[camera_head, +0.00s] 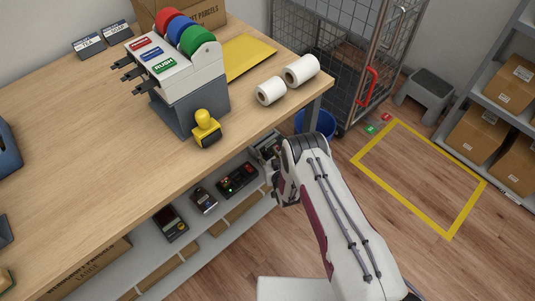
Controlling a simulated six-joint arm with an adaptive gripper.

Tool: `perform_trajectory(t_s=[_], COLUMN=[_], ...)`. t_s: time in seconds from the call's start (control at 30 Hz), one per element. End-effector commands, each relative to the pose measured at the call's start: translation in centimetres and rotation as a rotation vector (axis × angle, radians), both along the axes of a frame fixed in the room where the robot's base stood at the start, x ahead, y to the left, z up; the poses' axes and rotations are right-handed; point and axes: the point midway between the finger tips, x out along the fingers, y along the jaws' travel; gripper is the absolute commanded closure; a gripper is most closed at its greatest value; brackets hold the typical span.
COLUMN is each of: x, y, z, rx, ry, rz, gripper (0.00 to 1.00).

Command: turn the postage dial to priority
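I cannot make out a postage dial or a priority mark in the camera_head view. Several small dark devices lie on the shelf under the counter: a black one with a red patch (238,180), a smaller one (203,200) and another (171,223). Their details are too small to read. My arm reaches from the lower right to the counter's front edge. My gripper (267,149) seems to be at its far end, just below that edge near the shelf's right end. It is small and partly hidden by my arm, so its fingers are unclear.
The wooden counter (75,150) holds a label dispenser (190,95) with red, blue and green rolls, a yellow stamp (206,125), a yellow envelope (250,57) and white rolls (301,70). A wire cage (335,60), blue bin (318,122) and grey stool (428,90) stand right.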

Motion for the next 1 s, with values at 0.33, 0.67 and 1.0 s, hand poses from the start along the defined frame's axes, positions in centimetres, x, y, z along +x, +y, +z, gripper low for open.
perform_trajectory(t_s=[0.33,0.67,1.0], x=[0.05,0.07,0.15], y=[0.03,0.04,0.31], z=[-0.04,-0.02,0.02], rx=[0.0,0.0,0.0], ry=[0.0,0.0,-0.002], rz=[0.0,-0.001,-0.065], gripper=[0.66,1.0,1.0])
